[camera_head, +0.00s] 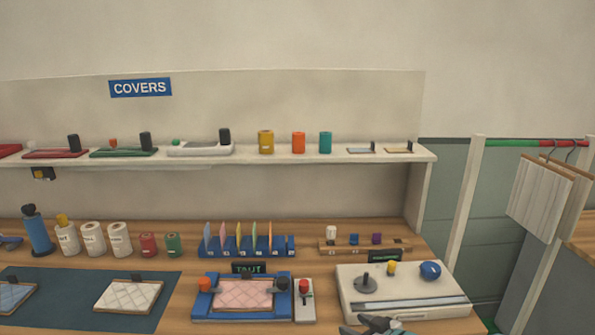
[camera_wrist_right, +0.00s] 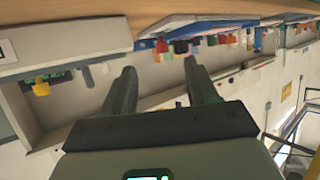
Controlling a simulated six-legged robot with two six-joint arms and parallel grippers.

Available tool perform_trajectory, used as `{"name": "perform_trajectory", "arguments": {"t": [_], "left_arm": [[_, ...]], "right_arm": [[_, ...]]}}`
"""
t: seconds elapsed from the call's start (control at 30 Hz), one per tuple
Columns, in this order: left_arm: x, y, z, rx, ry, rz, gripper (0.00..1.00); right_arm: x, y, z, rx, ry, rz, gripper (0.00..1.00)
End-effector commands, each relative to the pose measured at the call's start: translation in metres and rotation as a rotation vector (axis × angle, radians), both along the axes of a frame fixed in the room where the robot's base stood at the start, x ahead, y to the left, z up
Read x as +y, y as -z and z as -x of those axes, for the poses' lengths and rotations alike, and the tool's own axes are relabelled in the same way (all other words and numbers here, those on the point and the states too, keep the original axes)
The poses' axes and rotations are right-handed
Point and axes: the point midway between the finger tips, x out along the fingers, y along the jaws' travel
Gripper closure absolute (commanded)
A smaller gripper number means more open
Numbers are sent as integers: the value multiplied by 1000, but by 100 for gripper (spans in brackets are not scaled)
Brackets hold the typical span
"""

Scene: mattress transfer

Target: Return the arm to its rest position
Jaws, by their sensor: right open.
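My right gripper (camera_head: 374,326) shows at the bottom edge of the head view, dark and partly cut off by the frame. It is in front of the white box with knobs (camera_head: 450,312) on the bench. In the right wrist view my right gripper (camera_wrist_right: 158,72) has its two dark fingers apart, with nothing between them. The bench shows sideways and inverted there. I cannot tell its exact height over the bench. My left gripper is not in view.
A blue fixture (camera_head: 200,309) holding a pink quilted pad (camera_head: 245,293) lies left of the gripper. A blue mat (camera_head: 70,285) carries a white quilted pad (camera_head: 128,295). A shelf (camera_head: 385,158) runs above the bench. A hanging rail (camera_head: 520,143) stands at right.

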Motion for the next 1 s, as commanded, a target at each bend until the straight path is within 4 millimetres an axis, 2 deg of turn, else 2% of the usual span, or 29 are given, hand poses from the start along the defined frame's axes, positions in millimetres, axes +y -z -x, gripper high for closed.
{"name": "perform_trajectory", "arguments": {"t": [0.03, 0.27, 0.47, 0.57, 0.63, 0.7, 0.8, 0.9, 1.0], "left_arm": [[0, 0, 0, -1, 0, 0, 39], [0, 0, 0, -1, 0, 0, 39], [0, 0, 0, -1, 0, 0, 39], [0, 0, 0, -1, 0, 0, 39], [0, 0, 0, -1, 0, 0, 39], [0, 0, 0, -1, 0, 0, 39], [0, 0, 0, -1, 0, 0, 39], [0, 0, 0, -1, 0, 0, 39], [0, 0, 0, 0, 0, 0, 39]], "right_arm": [[8, 17, 10, 43, -9, -11, 42], [25, 71, 55, 248, 56, -96, 42], [35, 125, 117, 486, 161, -151, 42], [39, 156, 168, 654, 237, -162, 42], [41, 177, 214, 799, 304, -158, 42], [40, 192, 263, 940, 368, -139, 42], [37, 201, 321, 1102, 445, -102, 42], [32, 203, 359, 1206, 498, -67, 42], [28, 204, 369, 1238, 514, -42, 42]]}}
